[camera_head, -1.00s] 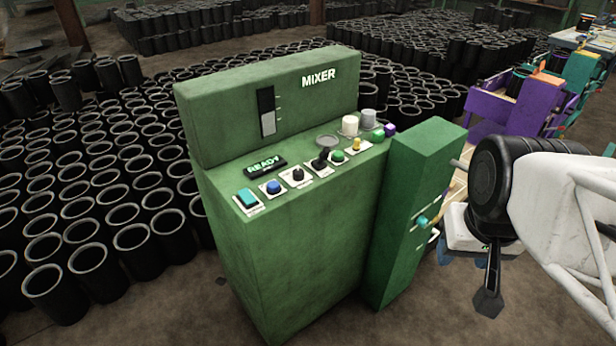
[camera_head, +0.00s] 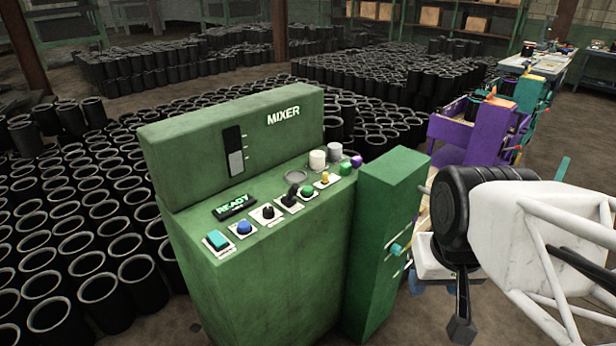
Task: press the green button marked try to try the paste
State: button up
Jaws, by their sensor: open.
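The green mixer console (camera_head: 285,270) stands in the middle, with a lit READY display (camera_head: 234,206) on its top panel. A round green button (camera_head: 308,193) sits in the panel's row of controls, right of a black joystick (camera_head: 291,197). A teal rectangular button (camera_head: 218,240) is at the row's left end, with a blue button (camera_head: 244,228) beside it. The button labels are too small to read. My gripper (camera_head: 461,325) is open, pointing down at the right, beyond the green side cabinet and away from the buttons. Only one finger shows clearly.
The tall green side cabinet (camera_head: 385,220) stands between the console and my arm. White and grey cylinders (camera_head: 318,160) stand on the panel's back right. Black sleeves (camera_head: 60,230) crowd the floor at left and behind. Purple furniture (camera_head: 465,140) stands behind right.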

jog(key=shift+c, duration=0.3)
grip_shut()
dwell(1.4)
